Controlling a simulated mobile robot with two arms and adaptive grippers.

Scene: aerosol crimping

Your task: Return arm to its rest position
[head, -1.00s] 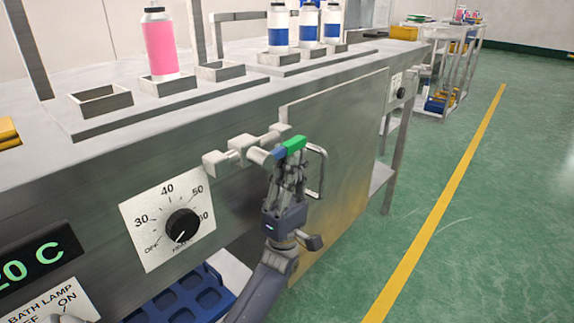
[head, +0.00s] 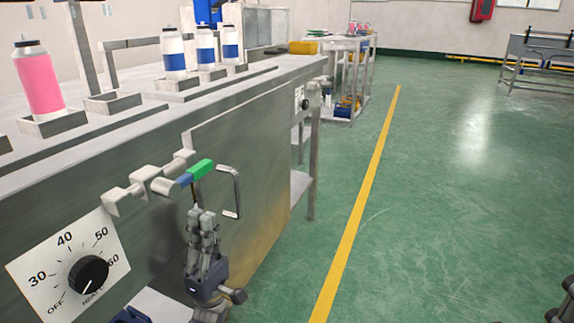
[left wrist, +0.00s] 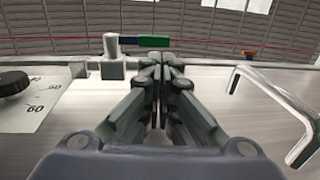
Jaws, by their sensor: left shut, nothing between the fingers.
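My left gripper (head: 201,214) is in front of the steel bench, just below a valve handle with a green and blue grip (head: 201,169). Its fingers are together and hold nothing. In the left wrist view the shut fingers (left wrist: 161,62) point toward the green grip (left wrist: 153,42), with a gap that I cannot judge. A small dark part at the lower right edge of the head view may be my right arm; no right gripper fingers can be made out.
The bench (head: 150,215) has a heater dial (head: 88,275) and a metal pull handle (head: 236,192) close to the gripper. A pink bottle (head: 40,82) and several blue-banded bottles stand on top. The green floor (head: 450,190) to the right is open.

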